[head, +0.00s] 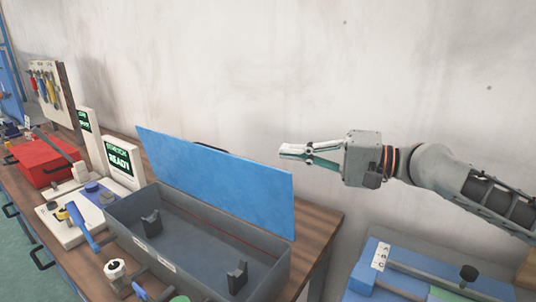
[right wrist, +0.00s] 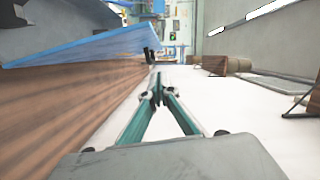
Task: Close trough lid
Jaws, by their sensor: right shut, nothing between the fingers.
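The grey trough (head: 190,262) sits on the wooden bench in the head view, its inside showing two dark brackets. Its blue lid (head: 215,175) stands open, raised along the trough's back edge. The lid also shows at the upper left of the right wrist view (right wrist: 95,45). My right gripper (head: 283,151) is shut and empty. It is in the air by the wall, to the right of and behind the lid's upper edge, and appears apart from it. My left gripper is in neither view.
A screen reading "READY" (head: 120,160) stands left of the lid. A red toolbox (head: 42,160) is farther left. A blue bench unit with a grey rail (head: 400,286) is at the lower right. The wall (head: 250,70) is close behind the lid.

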